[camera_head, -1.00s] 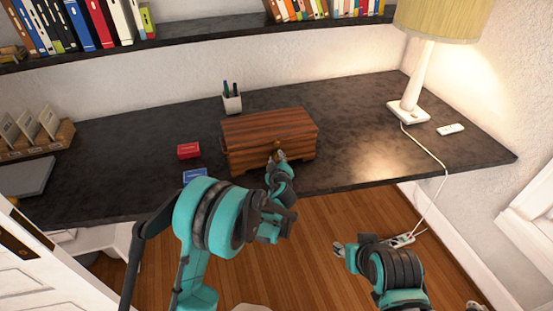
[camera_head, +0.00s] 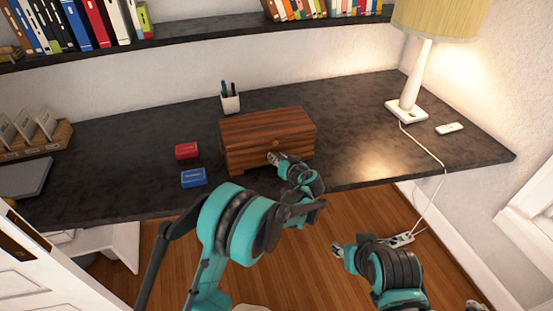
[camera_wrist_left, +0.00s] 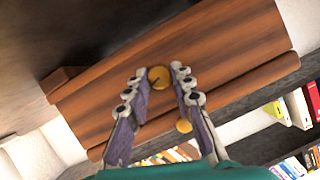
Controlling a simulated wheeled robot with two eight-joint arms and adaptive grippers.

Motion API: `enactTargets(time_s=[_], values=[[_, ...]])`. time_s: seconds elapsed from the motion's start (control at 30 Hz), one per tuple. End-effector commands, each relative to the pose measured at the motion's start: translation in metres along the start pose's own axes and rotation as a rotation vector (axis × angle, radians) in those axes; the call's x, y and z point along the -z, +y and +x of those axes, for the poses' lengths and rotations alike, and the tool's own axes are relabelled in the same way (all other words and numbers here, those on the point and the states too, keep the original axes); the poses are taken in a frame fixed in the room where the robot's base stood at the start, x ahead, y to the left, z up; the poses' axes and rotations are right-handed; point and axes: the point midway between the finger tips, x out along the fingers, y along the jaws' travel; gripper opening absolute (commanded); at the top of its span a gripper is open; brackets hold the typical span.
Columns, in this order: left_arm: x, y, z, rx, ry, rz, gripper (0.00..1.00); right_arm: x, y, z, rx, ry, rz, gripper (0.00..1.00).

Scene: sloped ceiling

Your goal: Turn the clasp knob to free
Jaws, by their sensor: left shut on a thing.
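The wooden box (camera_head: 262,125), dark with reddish grain, stands on the desk with its lid down. A small brass piece (camera_head: 277,144) shows on its front, and it also shows in the left wrist view (camera_wrist_left: 184,125). A second round brass piece, the clasp knob (camera_wrist_left: 158,77), sits between my left fingertips in the left wrist view. My left gripper (camera_head: 273,157) is at the box front, shut on this knob; its fingers hide the knob in the head view. My right gripper (camera_head: 337,250) is low, in front of the desk, away from the box; its jaws are too small to judge.
A red box (camera_head: 187,151) and a blue box (camera_head: 194,177) lie left of the wooden box. A pen cup (camera_head: 230,101) stands behind it. A lamp (camera_head: 407,108) and a small white device (camera_head: 450,128) are at the right. The dark desk (camera_head: 355,150) is clear between.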

Motion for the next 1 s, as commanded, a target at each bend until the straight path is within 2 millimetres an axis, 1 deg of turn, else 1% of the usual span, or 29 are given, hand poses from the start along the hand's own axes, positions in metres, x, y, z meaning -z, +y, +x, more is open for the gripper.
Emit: enactTargets(time_s=[0.2,0.4,0.6,1.0], values=[[-0.0013,0.0025,0.0001,0.058,0.000,0.143,0.00,-0.0028,0.0000,0.0039,0.000,0.000,0.000,0.40],[-0.0014,0.0025,0.0005,0.095,-0.001,0.230,0.00,-0.0041,0.0000,0.0058,0.000,0.000,0.000,0.40],[-0.0012,0.0026,0.0004,0.113,-0.001,0.273,0.00,-0.0047,0.0000,0.0066,0.000,0.000,0.000,0.40],[-0.0009,0.0024,0.0003,0.118,-0.001,0.285,0.00,-0.0048,0.0000,0.0067,0.000,0.000,0.000,0.40]])
